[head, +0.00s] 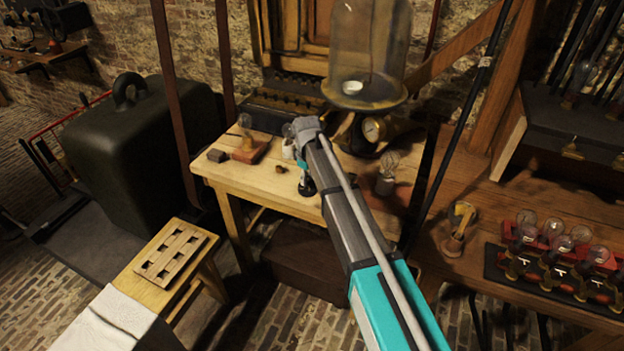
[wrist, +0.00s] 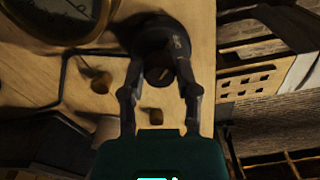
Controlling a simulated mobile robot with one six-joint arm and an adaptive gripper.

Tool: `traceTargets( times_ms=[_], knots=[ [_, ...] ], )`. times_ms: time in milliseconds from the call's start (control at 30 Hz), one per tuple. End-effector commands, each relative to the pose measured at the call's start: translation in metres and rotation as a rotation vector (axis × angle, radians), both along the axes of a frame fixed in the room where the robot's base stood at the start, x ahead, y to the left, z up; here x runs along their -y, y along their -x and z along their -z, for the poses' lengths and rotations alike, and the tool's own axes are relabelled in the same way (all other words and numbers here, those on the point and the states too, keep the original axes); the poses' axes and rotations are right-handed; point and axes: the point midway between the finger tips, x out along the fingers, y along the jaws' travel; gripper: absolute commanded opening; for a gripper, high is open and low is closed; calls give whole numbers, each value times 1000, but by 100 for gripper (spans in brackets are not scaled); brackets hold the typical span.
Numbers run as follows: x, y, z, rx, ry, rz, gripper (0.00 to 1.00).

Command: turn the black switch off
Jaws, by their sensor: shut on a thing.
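The black switch (wrist: 158,42) is a dark round body at the top middle of the wrist view, with a small dark stub (wrist: 158,75) facing the camera. My gripper (wrist: 160,65) has one finger on each side of it and is shut on it. Where the fingertips touch is dark and hard to make out. In the head view my gripper (head: 305,180) is low over the front of the wooden bench (head: 240,180). My own arm hides most of the switch there, and its on or off position cannot be read.
A glass dome (head: 370,45) and a brass gauge (head: 372,129) stand behind my gripper. A bulb (head: 387,172) is to its right. A red-based piece (head: 249,151) and a dark block (head: 217,155) lie to its left. A slotted board (head: 172,256) sits on a lower stool.

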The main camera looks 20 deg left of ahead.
Motion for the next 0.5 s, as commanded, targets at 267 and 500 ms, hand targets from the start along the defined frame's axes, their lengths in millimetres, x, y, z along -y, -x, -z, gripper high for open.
traceTargets(
  times_ms=[267, 500],
  knots=[
    [1, 4, 0, -8, 1, -15, 0],
    [1, 4, 0, -9, 1, -14, 52]
  ],
)
